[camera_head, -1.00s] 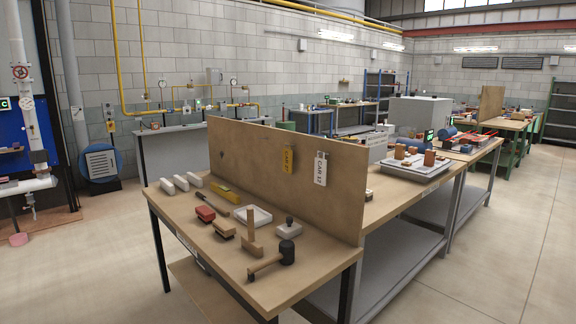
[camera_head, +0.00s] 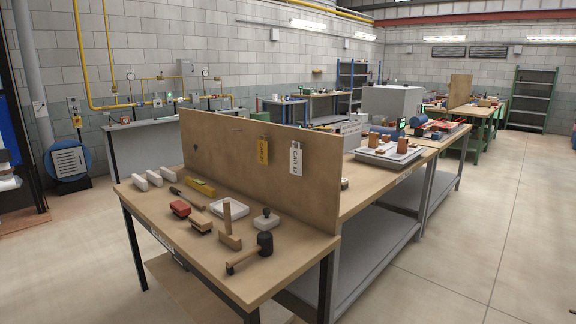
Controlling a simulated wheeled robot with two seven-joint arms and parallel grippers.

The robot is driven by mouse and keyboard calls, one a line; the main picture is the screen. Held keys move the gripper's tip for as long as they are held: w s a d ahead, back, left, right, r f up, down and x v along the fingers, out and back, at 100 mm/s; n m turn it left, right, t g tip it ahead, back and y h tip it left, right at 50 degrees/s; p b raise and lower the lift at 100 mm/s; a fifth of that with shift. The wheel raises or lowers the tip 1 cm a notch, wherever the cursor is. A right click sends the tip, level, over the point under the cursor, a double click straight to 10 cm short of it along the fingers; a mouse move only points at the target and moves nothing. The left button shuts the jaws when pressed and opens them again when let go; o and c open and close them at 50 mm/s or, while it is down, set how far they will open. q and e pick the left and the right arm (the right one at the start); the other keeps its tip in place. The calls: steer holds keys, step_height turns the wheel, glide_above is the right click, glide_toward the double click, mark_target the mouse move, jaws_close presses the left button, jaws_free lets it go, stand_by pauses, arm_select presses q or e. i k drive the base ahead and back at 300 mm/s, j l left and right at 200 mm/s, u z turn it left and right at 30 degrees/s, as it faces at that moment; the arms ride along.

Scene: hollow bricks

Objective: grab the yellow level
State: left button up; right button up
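The yellow level (camera_head: 201,187) lies on the near wooden workbench (camera_head: 266,283), close to the base of the upright wooden board (camera_head: 222,153). A dark-handled tool (camera_head: 188,199) lies just in front of it, and several white blocks lie to its left. Neither of my grippers shows in the head view.
On the bench are white blocks (camera_head: 154,178), a red brush (camera_head: 180,208), a white tray (camera_head: 229,207), a wooden float (camera_head: 229,240) and a black mallet (camera_head: 264,244). A second bench (camera_head: 420,143) stands behind the board. Open floor (camera_head: 440,255) lies to the right.

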mark_target(199, 185)
steer(key=j+u, duration=0.1)
steer(key=u, duration=0.35)
steer(key=i+u, duration=0.15)
steer(key=u, duration=0.25)
steer(key=i+j+u, duration=0.1)
steer(key=u, duration=0.35)
steer(key=i+u, duration=0.1)
steer(key=u, duration=0.3)
steer(key=i, duration=4.95)
steer(key=i+j+z, duration=0.1)
steer(key=i+z, duration=0.25)
steer(key=i, duration=0.15)
steer(key=i+j+z, duration=0.3)
steer(key=i, duration=0.15)
steer(key=i+j+z, duration=0.35)
steer(key=i+l, duration=0.05)
steer(key=i, duration=0.05)
